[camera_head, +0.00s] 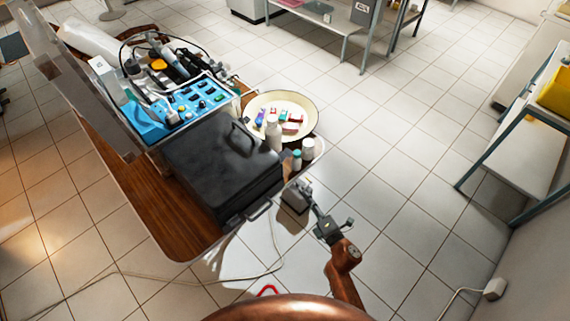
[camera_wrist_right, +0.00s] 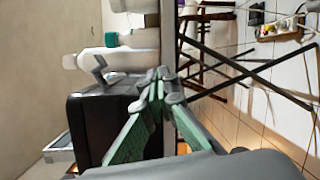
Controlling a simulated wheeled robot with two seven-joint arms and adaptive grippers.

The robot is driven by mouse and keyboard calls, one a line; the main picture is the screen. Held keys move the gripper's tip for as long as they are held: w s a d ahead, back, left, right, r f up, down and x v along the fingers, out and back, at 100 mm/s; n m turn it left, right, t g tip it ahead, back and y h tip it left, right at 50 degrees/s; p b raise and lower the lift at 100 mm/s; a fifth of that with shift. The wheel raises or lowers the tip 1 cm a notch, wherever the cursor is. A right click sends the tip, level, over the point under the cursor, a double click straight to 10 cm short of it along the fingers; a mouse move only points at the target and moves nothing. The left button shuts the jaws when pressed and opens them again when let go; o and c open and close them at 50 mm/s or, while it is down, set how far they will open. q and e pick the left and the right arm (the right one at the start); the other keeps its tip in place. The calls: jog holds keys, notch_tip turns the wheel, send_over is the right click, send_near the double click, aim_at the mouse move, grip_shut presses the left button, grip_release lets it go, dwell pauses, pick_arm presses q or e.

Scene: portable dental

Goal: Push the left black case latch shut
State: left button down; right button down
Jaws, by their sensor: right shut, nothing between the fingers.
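The black case (camera_head: 222,160) lies closed on the wooden table, its front side facing lower right. A dark handle (camera_head: 260,211) and a small latch-like part (camera_head: 234,220) show on that front side; whether the left latch is open is too small to tell. My right gripper (camera_head: 299,191) is shut and empty, just right of the case's front corner. In the right wrist view, its green-padded fingers (camera_wrist_right: 157,85) meet beside the black case (camera_wrist_right: 98,128). A grey bent part (camera_wrist_right: 97,70) sticks out at the case's edge; I cannot tell if it is a latch. My left gripper is out of view.
White bottles (camera_head: 273,132) and a round cream tray (camera_head: 305,104) with small items stand beyond the case. A blue instrument unit (camera_head: 180,108) with cables sits behind it. The wooden table (camera_head: 150,205) has bare room at left. Open tiled floor lies to the right.

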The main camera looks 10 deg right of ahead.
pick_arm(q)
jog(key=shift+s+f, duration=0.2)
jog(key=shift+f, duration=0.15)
pick_arm(e)
notch_tip(320, 180, up, 8)
jog(key=a+n+y, duration=0.2)
jog(key=a+n, duration=0.1)
jog(key=shift+r+n+t, duration=0.15)
jog(key=shift+n+t, duration=0.25)
jog(key=shift+w, duration=0.2)
pick_arm(q)
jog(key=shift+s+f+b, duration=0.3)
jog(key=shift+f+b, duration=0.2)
jog(key=shift+b, duration=0.25)
pick_arm(e)
jog(key=x, duration=0.9)
jog(key=shift+w+a, duration=0.15)
jog(key=shift+w, duration=0.2)
jog(key=shift+a, duration=0.1)
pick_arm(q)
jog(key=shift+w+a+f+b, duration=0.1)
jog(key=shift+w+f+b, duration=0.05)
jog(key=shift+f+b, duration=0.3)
pick_arm(e)
jog(key=shift+n, duration=0.4)
